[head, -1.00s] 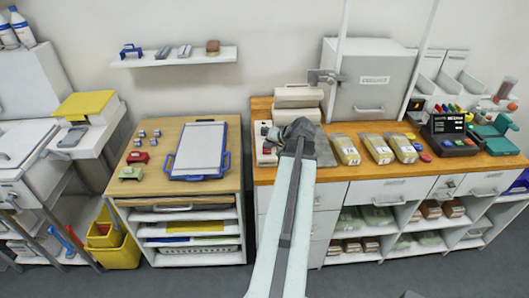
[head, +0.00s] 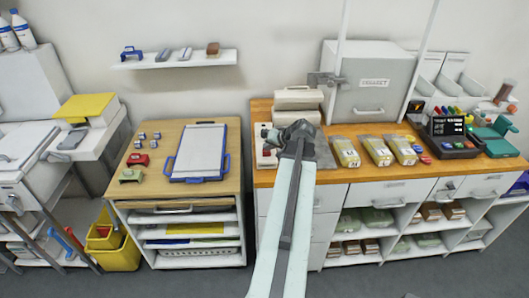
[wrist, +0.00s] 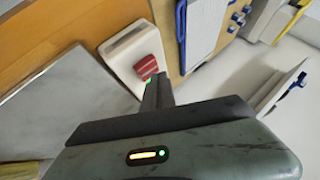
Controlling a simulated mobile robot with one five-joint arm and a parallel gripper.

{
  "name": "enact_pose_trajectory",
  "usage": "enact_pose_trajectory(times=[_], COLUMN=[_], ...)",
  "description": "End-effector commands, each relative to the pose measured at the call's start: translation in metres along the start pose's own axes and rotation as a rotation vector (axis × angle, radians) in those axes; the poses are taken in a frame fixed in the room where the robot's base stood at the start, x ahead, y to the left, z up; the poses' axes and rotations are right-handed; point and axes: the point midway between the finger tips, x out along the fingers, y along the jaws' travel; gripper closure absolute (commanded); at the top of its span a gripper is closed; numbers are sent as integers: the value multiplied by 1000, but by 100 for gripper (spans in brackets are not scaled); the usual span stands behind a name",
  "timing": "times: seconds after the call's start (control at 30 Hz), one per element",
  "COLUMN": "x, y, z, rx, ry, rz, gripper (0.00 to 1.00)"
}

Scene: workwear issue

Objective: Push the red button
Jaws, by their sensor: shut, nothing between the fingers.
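A red button (wrist: 146,66) sits on a small white box (wrist: 126,50) in the wrist view. In the head view the white box (head: 265,157) stands at the left end of the wooden counter, partly hidden by my arm. My gripper (wrist: 150,82) is shut and empty, its tips at the near edge of the red button. I cannot tell whether they touch it. A small green spot shows beside the tips. In the head view my gripper (head: 272,133) is over the box, its fingers hard to make out.
A grey plate (head: 325,152) lies right of the box, with several yellow packets (head: 378,151) beyond. Stacked cream cases (head: 297,100) and a grey cabinet (head: 372,85) stand behind. A gap separates the counter from the table with the clipboard (head: 199,152).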

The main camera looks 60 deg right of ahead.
Motion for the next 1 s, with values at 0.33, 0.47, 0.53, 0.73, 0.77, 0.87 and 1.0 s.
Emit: enact_pose_trajectory(times=[0.33, 0.47, 0.53, 0.73, 0.77, 0.87, 1.0], x=[-4, -11, -18, -34, -37, -44, -46], y=[-3, -8, -13, -25, -27, -33, -34], z=[-3, -8, -13, -25, -27, -32, -34], rx=[0, 0, 0, 0, 0, 0, 0], ry=[0, 0, 0, 0, 0, 0, 0], rz=[0, 0, 0, 0, 0, 0, 0], gripper=[100, 100, 100, 100, 100, 100, 100])
